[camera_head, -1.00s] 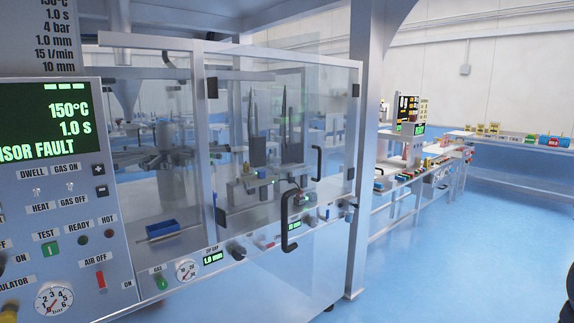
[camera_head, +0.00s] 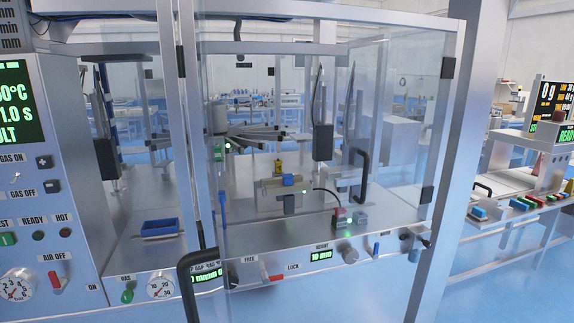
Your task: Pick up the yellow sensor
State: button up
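A small yellow piece (camera_head: 278,168), which looks like the yellow sensor, stands upright behind the clear panels of the machine. It is just behind a beige bar with a blue block (camera_head: 290,180) on it. It is small, and its details cannot be told. The clear front door (camera_head: 300,110) with black handles is between me and it; whether the door is fully shut cannot be told. My gripper is not in view.
A blue tray (camera_head: 160,228) sits inside at the left. A control panel (camera_head: 30,190) stands at the left. A bench with a scale display (camera_head: 552,104) is at the right.

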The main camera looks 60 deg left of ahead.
aim_at(278, 163)
jog(key=u, duration=0.4)
jog(key=i, duration=0.8)
jog(key=u, duration=0.75)
